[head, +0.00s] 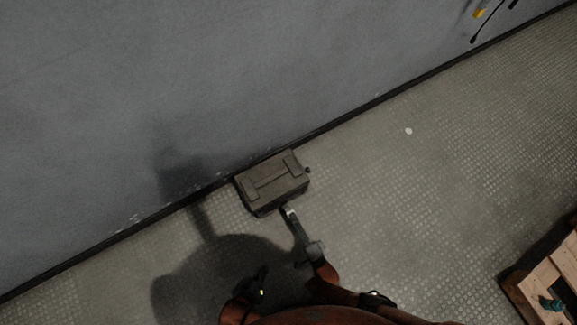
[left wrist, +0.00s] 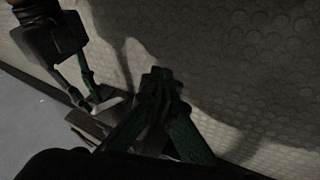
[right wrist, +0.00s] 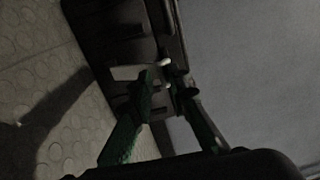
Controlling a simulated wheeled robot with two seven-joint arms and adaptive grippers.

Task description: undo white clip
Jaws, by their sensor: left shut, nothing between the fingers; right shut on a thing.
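A dark case (head: 272,183) sits on the floor against the wall in the head view; it also shows in the right wrist view (right wrist: 115,30). The white clip (right wrist: 128,72) is on the side of the case. My right gripper (right wrist: 168,86) is shut on the white clip; its fingers partly hide it. In the head view my right gripper (head: 289,212) reaches the case's near side. In the left wrist view the white clip (left wrist: 110,104) shows at the right gripper's fingertips. My left gripper (left wrist: 160,75) is shut and empty, apart from the case; it is low in the head view (head: 263,273).
A grey wall (head: 150,80) runs behind the case. A wooden pallet (head: 540,285) is at the lower right. A small white disc (head: 408,131) lies on the floor. Dark and yellow items (head: 480,12) are at the top right.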

